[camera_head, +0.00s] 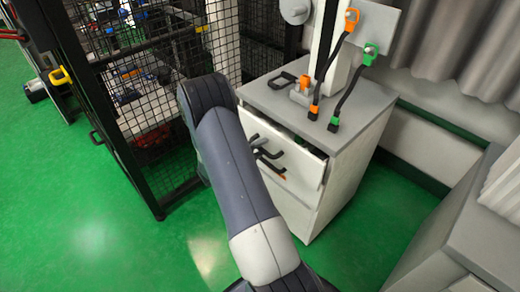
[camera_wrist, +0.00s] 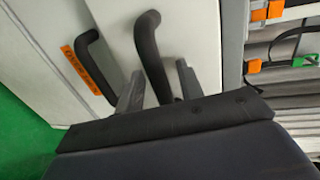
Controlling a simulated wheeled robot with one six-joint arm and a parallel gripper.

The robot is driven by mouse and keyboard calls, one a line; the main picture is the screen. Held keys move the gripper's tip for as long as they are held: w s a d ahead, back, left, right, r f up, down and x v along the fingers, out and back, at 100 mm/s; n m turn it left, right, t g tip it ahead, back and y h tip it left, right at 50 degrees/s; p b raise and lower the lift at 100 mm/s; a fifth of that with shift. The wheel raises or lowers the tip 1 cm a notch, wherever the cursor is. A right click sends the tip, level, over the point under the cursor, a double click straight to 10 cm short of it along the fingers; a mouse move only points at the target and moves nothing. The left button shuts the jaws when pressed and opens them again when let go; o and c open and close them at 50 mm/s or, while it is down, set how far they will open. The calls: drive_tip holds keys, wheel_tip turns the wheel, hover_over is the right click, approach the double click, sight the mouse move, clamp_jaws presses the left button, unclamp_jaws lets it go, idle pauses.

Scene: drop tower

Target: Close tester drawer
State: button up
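The tester drawer (camera_head: 304,166) is the top drawer of a white cabinet with a grey top. It stands partly open, its front standing out from the cabinet. In the wrist view its white front (camera_wrist: 200,35) carries a black bent handle (camera_wrist: 150,50). My gripper (camera_wrist: 160,88) has its two grey fingers apart, one on each side of this handle. I see no clear contact between the fingers and the handle. In the head view my arm covers part of the drawer front, and the fingers are hard to make out there.
A second black handle (camera_wrist: 95,60) with an orange label (camera_wrist: 88,74) is left of the fingers. Orange (camera_head: 351,18) and green (camera_head: 369,52) connectors hang above the cabinet top (camera_head: 362,110). A black mesh cage (camera_head: 140,90) stands close on the left. Green floor is open in front.

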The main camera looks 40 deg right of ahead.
drive_tip(key=shift+c, duration=0.3)
clamp_jaws()
idle(0.3)
